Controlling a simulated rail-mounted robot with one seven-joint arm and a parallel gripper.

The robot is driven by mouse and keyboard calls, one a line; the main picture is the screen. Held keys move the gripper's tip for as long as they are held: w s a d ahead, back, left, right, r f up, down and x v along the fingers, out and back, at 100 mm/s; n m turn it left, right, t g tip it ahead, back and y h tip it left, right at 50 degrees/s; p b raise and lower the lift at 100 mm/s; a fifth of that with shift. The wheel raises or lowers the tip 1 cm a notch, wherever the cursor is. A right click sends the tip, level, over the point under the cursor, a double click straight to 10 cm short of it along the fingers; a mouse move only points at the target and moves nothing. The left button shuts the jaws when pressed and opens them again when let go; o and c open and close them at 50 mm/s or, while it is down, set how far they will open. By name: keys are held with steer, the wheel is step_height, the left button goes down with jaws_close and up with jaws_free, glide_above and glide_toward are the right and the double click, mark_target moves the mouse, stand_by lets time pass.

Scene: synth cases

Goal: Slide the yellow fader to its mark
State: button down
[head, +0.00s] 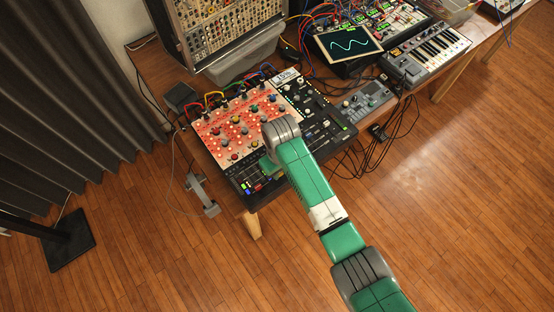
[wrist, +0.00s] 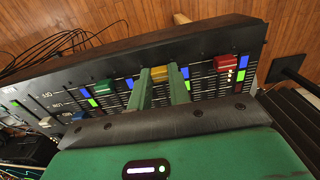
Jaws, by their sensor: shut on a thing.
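The yellow fader (wrist: 159,74) is a small yellow cap on the black mixer panel in the wrist view. My gripper (wrist: 160,84) has its two green fingers on either side of the cap, shut on it. The cap is still in its slot in the panel. I cannot pick out the fader's mark; the fingers and wrist housing cover part of the slot. In the head view my gripper (head: 268,168) is over the front-left part of the mixer (head: 330,118), and my arm hides the yellow fader.
Knobs and patch cables crowd the mixer behind. A screen (head: 348,43) and a small keyboard (head: 426,54) stand farther right on the table.

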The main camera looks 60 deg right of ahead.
steer(key=c, duration=1.3)
jaws_free()
steer(key=shift+s, duration=0.1)
steer(key=shift+r+p, duration=0.9)
steer(key=shift+r, duration=3.05)
